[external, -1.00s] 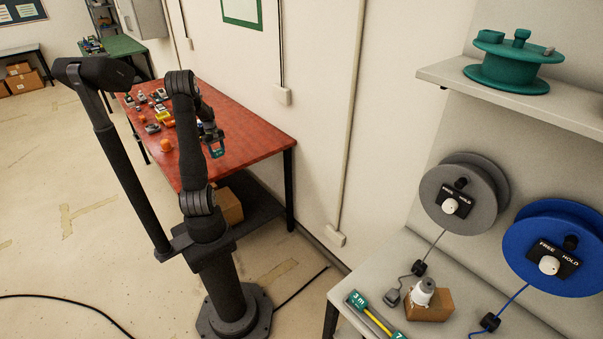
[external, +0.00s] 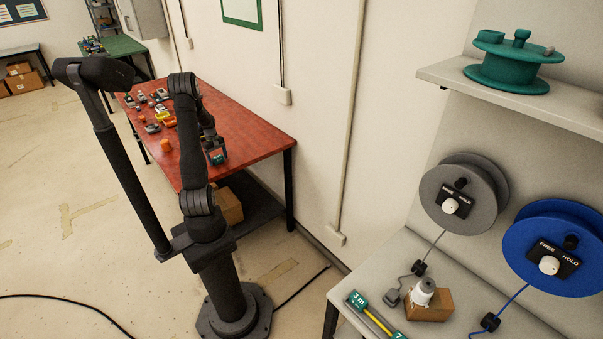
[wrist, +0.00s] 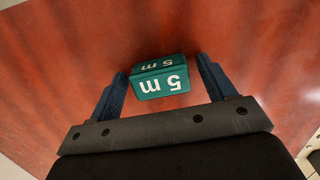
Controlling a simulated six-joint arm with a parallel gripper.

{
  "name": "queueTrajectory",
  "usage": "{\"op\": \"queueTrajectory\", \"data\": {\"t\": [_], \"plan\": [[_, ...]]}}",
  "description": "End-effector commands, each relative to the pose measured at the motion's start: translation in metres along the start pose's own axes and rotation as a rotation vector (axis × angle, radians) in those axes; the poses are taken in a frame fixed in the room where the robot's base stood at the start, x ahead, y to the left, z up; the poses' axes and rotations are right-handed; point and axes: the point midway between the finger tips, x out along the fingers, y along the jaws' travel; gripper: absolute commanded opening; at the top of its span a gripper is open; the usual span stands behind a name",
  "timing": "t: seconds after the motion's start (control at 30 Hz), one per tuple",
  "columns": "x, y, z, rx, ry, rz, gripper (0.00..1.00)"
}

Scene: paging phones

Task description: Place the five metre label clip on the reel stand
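The five metre label clip (wrist: 160,80) is a teal block marked "5 m" in white, upside down in the wrist view. It is at the red table (external: 255,140), near its front edge, and shows small in the external view (external: 218,160). My gripper (wrist: 162,68) has its two blue fingers on either side of the clip, with a narrow gap showing at each side, so it looks open around it. The reel stand (external: 400,262) is at the right, with a grey reel (external: 447,188) and a blue reel (external: 535,232).
Several small items, including an orange cylinder (external: 166,145), lie farther back on the red table. On the stand are a teal-ended yellow strip (external: 378,319), a cardboard box (external: 430,306) and cables. A teal reel (external: 513,65) sits on the shelf above.

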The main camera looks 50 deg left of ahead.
Motion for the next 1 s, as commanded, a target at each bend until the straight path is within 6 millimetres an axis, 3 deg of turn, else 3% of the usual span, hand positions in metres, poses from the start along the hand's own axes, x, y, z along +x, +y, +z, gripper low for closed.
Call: {"op": "queueTrajectory", "data": {"t": [0.37, 1.0], "plan": [[-0.011, 0.001, -0.001, 0.000, 0.003, 0.002, 0.76], [-0.150, -0.005, -0.003, -0.001, 0.004, 0.002, 0.76]]}}
